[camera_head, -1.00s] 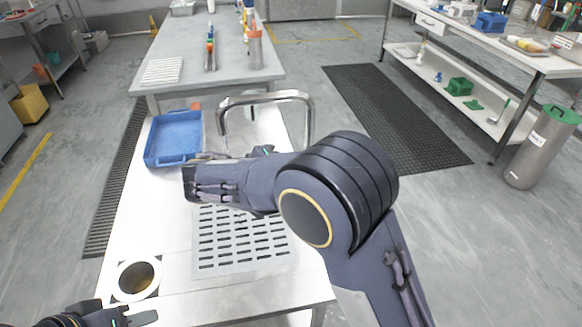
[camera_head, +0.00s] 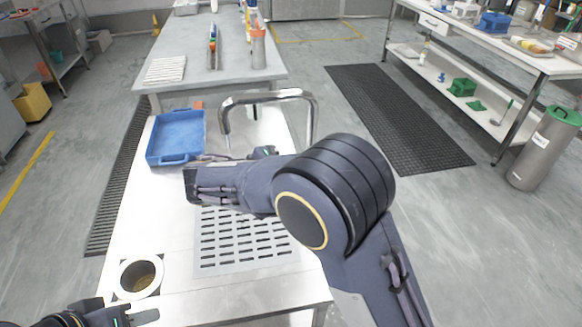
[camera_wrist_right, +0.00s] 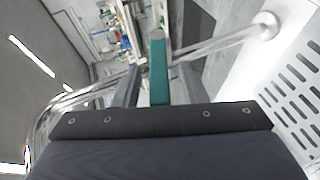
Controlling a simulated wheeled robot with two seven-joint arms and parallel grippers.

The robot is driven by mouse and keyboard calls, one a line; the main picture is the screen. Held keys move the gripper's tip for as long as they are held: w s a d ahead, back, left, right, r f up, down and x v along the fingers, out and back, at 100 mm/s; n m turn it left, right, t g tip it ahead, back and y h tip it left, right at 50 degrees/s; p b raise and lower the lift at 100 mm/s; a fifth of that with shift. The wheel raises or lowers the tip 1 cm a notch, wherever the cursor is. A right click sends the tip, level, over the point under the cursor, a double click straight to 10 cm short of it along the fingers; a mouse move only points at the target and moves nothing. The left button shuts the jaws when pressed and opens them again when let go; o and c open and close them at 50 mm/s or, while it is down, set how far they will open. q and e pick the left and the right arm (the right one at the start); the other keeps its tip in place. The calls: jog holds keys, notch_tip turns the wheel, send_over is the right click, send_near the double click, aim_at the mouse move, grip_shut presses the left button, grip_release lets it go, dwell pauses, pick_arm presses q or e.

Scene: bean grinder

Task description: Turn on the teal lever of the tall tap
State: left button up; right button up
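The tall chrome tap (camera_head: 268,97) arches over the far part of the white worktop. Its teal lever (camera_wrist_right: 158,68) shows in the right wrist view, standing between the two fingers of my right gripper (camera_wrist_right: 156,85). Narrow gaps seem to show on both sides of it, so the fingers look open around it; contact cannot be told. In the head view my right arm covers the lower tap, and the lever cannot be made out. My left gripper (camera_head: 126,308) is at the bottom left, apart from the tap, with its fingers spread and nothing seen between them.
A blue tray (camera_head: 178,133) sits left of the tap. A slotted drain plate (camera_head: 240,258) lies in the worktop (camera_head: 178,225) under my right arm. A round opening with a white rim (camera_head: 127,290) is near my left gripper. A grey table (camera_head: 195,40) stands behind.

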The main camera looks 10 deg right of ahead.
jog(key=v, duration=0.7)
jog(key=shift+s+a+r, duration=0.15)
jog(key=shift+a, duration=0.15)
jog(key=s+d+f+m+g+y, duration=0.1)
jog(key=s+d+f+g+y, duration=0.2)
jog(key=d, duration=0.6)
jog(key=s+d+g+y, duration=0.2)
jog(key=s+d+y, duration=0.35)
jog(key=d, duration=0.25)
jog(key=s+d+f+m+t+y, duration=0.15)
jog(key=s+m+t+y, duration=0.45)
jog(key=s, duration=1.1)
notch_tip(320, 180, up, 7)
jog(key=n+g+y+p, duration=0.1)
jog(key=y+p, duration=0.1)
jog(key=p, duration=0.5)
jog(key=shift+w+a+n+g, duration=0.2)
jog(key=shift+w+n+g, duration=0.05)
jog(key=shift+n+g, duration=0.05)
